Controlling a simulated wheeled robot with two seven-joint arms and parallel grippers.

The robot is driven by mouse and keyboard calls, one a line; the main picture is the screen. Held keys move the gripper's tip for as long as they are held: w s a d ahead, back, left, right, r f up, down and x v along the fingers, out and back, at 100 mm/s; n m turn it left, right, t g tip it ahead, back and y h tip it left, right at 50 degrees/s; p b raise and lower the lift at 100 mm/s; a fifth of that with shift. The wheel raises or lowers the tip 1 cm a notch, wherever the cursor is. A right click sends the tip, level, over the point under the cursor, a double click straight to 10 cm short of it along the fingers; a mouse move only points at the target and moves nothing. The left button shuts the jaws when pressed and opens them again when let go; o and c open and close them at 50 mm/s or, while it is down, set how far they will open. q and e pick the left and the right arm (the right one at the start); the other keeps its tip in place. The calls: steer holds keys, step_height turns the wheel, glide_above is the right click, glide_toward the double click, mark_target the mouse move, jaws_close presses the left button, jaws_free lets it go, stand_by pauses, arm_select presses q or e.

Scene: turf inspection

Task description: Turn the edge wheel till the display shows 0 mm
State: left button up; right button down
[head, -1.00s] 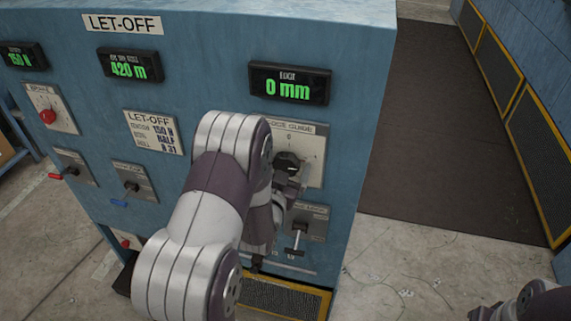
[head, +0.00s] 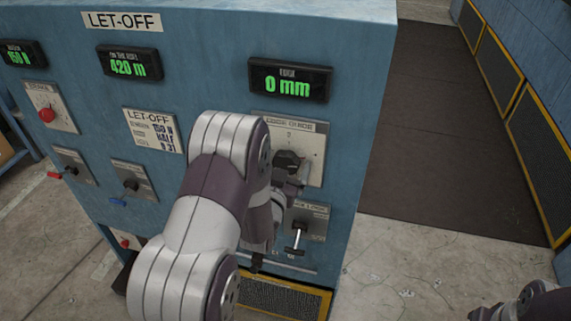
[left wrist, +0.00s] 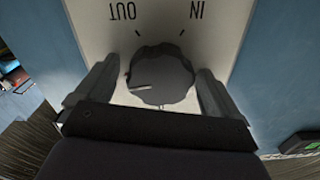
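The edge display (head: 289,81) reads 0 mm in green. The edge wheel (head: 287,160) is a dark knob on a pale plate (head: 314,150) below it. In the left wrist view the wheel (left wrist: 161,76) has a scalloped rim and a light pointer mark, between the upside-down words OUT and IN. My left gripper (left wrist: 160,85) has one finger on each side of the wheel, with narrow gaps showing; it looks open. In the head view my left forearm partly hides this gripper (head: 288,178).
Left on the blue LET-OFF cabinet are a red knob (head: 47,115), two small levers and displays reading 150 N and 420 m. A dark walkway (head: 450,130) lies clear to the right.

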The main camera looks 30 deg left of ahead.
arm_select(q)
steer(key=shift+s, duration=0.2)
steer(key=b+v, duration=0.3)
steer(key=v, duration=0.9)
steer(key=shift+s+d, duration=0.1)
